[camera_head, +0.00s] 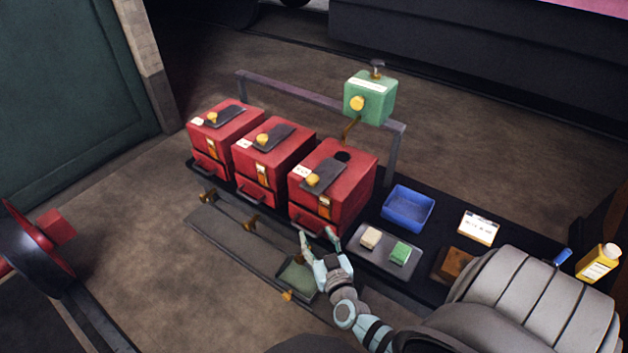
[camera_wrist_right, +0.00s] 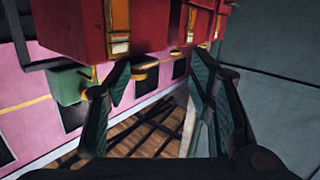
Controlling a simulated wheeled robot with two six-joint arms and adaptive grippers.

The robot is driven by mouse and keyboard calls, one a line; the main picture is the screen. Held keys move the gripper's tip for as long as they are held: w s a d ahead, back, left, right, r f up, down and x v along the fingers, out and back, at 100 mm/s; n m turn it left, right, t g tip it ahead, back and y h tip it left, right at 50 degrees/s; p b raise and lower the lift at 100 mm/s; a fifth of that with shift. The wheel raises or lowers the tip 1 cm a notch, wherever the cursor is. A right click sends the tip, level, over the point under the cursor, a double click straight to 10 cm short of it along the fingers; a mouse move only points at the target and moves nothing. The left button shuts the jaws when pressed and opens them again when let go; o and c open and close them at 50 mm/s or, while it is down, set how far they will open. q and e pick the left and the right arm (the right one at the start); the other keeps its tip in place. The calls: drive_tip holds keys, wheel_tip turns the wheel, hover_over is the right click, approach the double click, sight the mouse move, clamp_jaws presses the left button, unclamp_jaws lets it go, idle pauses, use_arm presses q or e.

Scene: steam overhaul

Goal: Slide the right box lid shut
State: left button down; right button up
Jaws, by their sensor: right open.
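The right red box (camera_head: 350,195) stands at the right end of a row of similar boxes. Its dark lid (camera_head: 325,176) with a yellow knob (camera_head: 312,180) sits toward the front left of its top. A dark round hole (camera_head: 342,157) shows uncovered behind the lid. My right gripper (camera_head: 318,240) is open and empty, low in front of the right box and below its lid. In the right wrist view the open fingers (camera_wrist_right: 158,78) point toward red box fronts (camera_wrist_right: 150,30); the lid cannot be made out there. My left gripper is not in view.
The middle (camera_head: 270,150) and left (camera_head: 225,128) red boxes have similar lids. A green box (camera_head: 371,98) stands above the rear rail. A blue tray (camera_head: 407,208) and a grey tray (camera_head: 377,262) with two blocks lie right of the right box. A low rail (camera_head: 225,222) runs in front.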

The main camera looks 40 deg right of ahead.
sight(314, 183)
wheel_tip(314, 183, up, 6)
drive_tip(key=w+d+m+h, duration=0.2)
drive_tip(key=d+h, duration=0.1)
drive_tip(key=b+x, duration=0.4)
drive_tip(key=x, duration=0.9)
drive_tip(key=shift+a+f, duration=0.15)
drive_tip(key=shift+w, duration=0.35)
clamp_jaws()
